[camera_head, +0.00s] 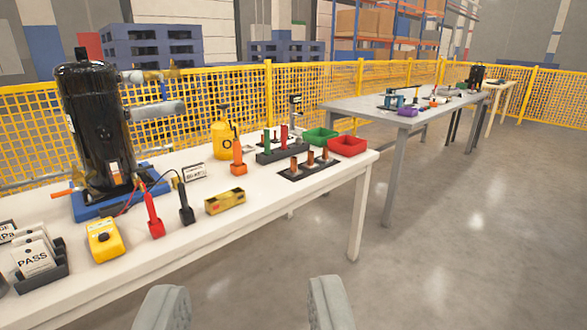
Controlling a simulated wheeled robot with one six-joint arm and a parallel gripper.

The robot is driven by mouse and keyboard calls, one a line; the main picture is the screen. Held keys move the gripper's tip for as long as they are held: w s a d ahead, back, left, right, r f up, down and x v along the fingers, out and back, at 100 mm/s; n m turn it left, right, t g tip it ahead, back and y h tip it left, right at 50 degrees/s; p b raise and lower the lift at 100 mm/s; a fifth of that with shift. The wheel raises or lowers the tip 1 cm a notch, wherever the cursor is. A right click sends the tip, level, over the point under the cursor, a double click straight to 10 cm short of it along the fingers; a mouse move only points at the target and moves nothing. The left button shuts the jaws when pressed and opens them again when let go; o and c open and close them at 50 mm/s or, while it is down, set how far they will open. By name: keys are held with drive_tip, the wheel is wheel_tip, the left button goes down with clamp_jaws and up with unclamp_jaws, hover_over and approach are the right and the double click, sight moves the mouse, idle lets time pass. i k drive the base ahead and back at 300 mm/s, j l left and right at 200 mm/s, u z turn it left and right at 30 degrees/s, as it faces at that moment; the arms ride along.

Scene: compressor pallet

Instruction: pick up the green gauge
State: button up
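A slim upright green piece (267,141), which looks like the green gauge, stands in a dark holder block (283,154) on the white table. A similar red piece (284,136) stands beside it to the right in the same block. My gripper (246,300) shows at the bottom of the view, its two grey fingers wide apart with nothing between them. It is in front of the table, well short of the green piece and apart from it. The lower end of the green piece is hidden in the block.
The white table (192,246) also bears a black compressor (97,125), a yellow meter (104,238), an orange bottle (238,160), a green bin (320,139), a red bin (347,147) and a dark rack (308,166). A grey table (400,110) stands behind right. The floor at right is clear.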

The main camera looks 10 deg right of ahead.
sight(267, 134)
drive_tip(key=i, duration=1.3)
drive_tip(key=i+l, duration=0.1)
drive_tip(key=i, duration=1.2)
